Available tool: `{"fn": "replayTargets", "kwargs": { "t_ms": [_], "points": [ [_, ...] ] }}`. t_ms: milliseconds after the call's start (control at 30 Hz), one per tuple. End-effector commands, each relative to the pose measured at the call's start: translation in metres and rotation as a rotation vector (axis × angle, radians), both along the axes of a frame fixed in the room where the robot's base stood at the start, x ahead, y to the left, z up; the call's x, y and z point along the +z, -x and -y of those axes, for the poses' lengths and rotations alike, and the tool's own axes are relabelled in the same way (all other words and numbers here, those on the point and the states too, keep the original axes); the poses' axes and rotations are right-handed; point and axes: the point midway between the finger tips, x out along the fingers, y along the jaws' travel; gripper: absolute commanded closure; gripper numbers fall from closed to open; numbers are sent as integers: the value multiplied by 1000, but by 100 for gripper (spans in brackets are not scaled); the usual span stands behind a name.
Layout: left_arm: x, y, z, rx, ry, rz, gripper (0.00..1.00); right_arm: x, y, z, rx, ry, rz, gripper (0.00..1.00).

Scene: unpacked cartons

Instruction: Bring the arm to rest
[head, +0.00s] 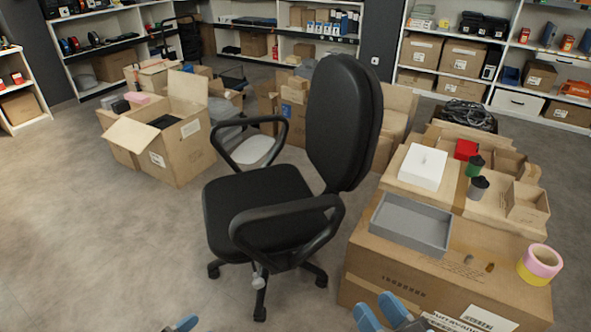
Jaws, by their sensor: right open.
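My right gripper (380,312) shows at the bottom edge, right of centre. Its two blue fingertips are apart, with nothing visible between them. It appears in front of the near side of a large carton (400,285); I cannot tell how far it is from the cardboard. My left gripper (184,323) shows only as a small blue tip at the bottom edge, left of centre. The rest of it is cut off, so its jaws cannot be read.
A black office chair (262,200) stands in the middle. The large carton carries a grey tray (411,224), a white box (423,167), tape rolls (540,264) and two dark-lidded cups. Open cartons (165,150) stand behind left. Floor (90,240) at left is clear.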

Motion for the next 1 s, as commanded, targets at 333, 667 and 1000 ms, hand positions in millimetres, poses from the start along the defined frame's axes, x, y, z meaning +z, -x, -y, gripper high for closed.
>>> {"fn": "replayTargets", "kwargs": {
  "t_ms": [333,667,1000],
  "points": [
    [95,46,36,45,-104,39,43,0,0,0,0,0,0,57],
    [185,95,51,47,-215,61,43,0,0,0,0,0,0,57],
    [212,86,75,140,-68,49,43,0,0,0,0,0,0,57]
  ]
}}
